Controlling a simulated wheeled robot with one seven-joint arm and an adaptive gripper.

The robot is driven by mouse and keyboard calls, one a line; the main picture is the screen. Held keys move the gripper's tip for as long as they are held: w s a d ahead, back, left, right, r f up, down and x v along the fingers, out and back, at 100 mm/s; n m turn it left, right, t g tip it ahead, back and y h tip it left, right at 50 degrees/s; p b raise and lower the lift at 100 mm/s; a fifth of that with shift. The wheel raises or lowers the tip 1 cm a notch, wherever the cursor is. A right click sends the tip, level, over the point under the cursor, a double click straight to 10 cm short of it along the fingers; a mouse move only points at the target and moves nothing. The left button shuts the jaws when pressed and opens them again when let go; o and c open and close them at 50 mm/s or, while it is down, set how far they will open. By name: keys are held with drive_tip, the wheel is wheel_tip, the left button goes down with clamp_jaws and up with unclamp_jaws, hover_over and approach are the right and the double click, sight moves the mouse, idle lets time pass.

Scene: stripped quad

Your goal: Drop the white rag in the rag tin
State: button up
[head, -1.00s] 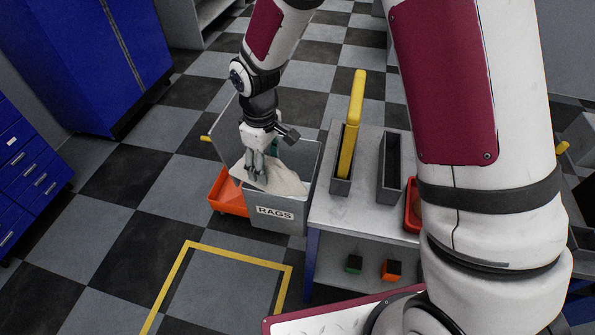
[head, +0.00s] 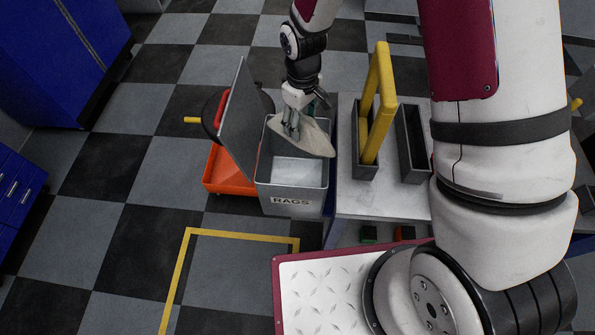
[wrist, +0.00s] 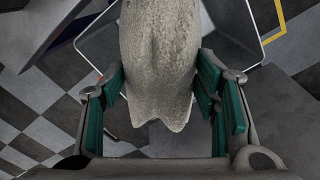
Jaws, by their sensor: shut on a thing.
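The rag tin (head: 291,203) is a grey open-topped box labelled RAGS, with its lid (head: 240,117) standing raised on the left. The white rag (head: 314,138) hangs from my gripper (head: 291,130) over the back right part of the tin's opening. In the wrist view the rag (wrist: 160,60) hangs between the green finger pads of my gripper (wrist: 163,105) and hides part of what lies below. My gripper is shut on the rag. The tin's pale inside shows below and in front of the rag in the head view.
A grey bench (head: 385,203) stands right of the tin, with a yellow-handled holder (head: 379,105) and a dark open slot box (head: 412,145) on it. An orange bin (head: 228,175) sits left of the tin. Yellow floor tape (head: 240,234) lies in front.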

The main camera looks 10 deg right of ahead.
drive_tip(key=shift+f+b, duration=0.3)
drive_tip(key=shift+f, duration=0.85)
drive_tip(key=o, duration=1.2)
wheel_tip(320, 180, up, 12)
drive_tip(key=shift+r, duration=0.1)
